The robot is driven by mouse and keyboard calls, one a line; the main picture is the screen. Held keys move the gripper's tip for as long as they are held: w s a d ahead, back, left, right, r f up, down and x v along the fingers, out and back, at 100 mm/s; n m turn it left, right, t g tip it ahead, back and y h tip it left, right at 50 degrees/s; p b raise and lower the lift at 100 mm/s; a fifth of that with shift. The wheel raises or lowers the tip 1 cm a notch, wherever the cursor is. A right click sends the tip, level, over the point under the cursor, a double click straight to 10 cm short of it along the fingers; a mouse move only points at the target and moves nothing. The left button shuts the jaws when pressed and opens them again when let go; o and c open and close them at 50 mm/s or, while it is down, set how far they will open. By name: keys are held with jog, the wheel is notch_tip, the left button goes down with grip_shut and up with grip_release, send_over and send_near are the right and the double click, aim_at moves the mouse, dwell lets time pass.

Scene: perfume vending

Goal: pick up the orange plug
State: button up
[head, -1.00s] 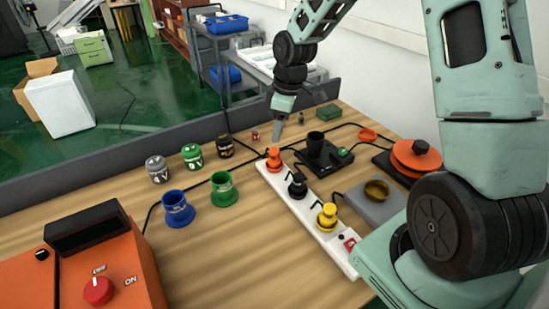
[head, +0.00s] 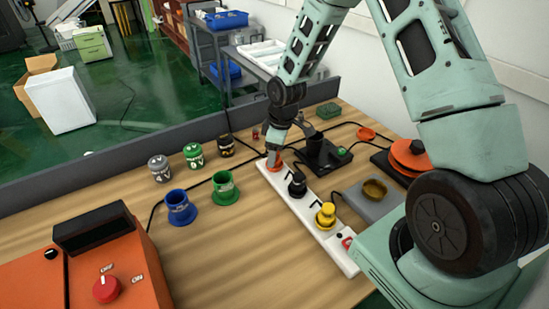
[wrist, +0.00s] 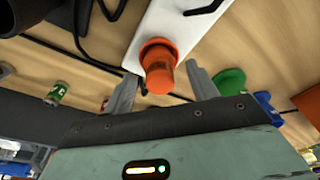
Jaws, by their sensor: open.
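The orange plug (wrist: 159,66) stands in the far end of the white power strip (head: 318,227). In the head view my gripper is right over this plug (head: 273,163) and hides most of it. In the wrist view my gripper (wrist: 160,82) is open, with one finger on each side of the orange plug and visible gaps between them. A black plug (head: 297,185) and a yellow plug (head: 326,215) sit further along the same strip.
Blue (head: 180,208) and green (head: 224,188) cups stand left of the strip, with several small jars behind them. A black stand (head: 322,155) is close on the right of my gripper. Dark cables run near the strip. The front table middle is clear.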

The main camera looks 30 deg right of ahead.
jog(key=c, duration=1.2)
jog(key=shift+o, duration=0.2)
